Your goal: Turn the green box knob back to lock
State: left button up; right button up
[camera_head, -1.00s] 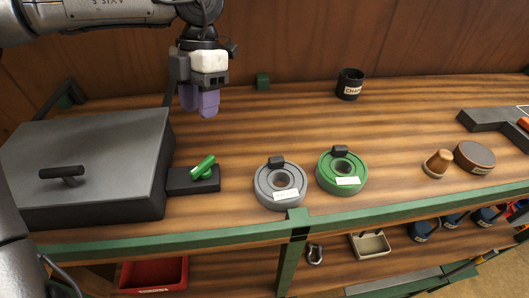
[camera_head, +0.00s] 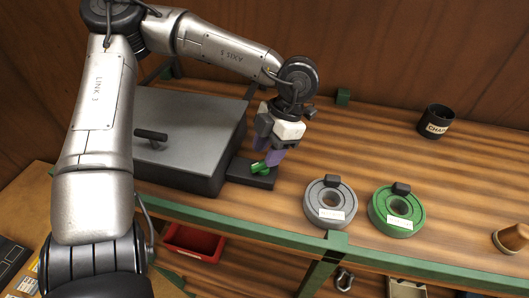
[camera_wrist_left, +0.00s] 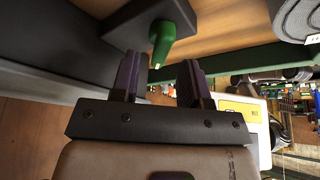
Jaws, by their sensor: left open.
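The green knob (camera_head: 260,168) sits on a small dark base (camera_head: 240,173) at the right side of the grey lidded box (camera_head: 195,125). My left gripper (camera_head: 271,157), with purple fingers, is open just above the knob and hides part of it in the head view. In the left wrist view the green knob (camera_wrist_left: 168,32) hangs from its dark base (camera_wrist_left: 135,22), and its pale tip shows between the two fingers of the open left gripper (camera_wrist_left: 161,72). I cannot tell whether a finger touches it. My right gripper is not in view.
A grey disc (camera_head: 329,203) and a green disc (camera_head: 396,210) lie right of the knob. A black cup (camera_head: 436,121) stands farther back. A green edge strip (camera_head: 270,230) runs along the bench front, above a red tray (camera_head: 195,242). Bench behind the discs is clear.

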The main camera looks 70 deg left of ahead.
pick_arm(q)
jog(key=shift+x, duration=1.15)
jog(key=shift+c, duration=0.2)
jog(key=shift+f, duration=0.1)
grip_shut()
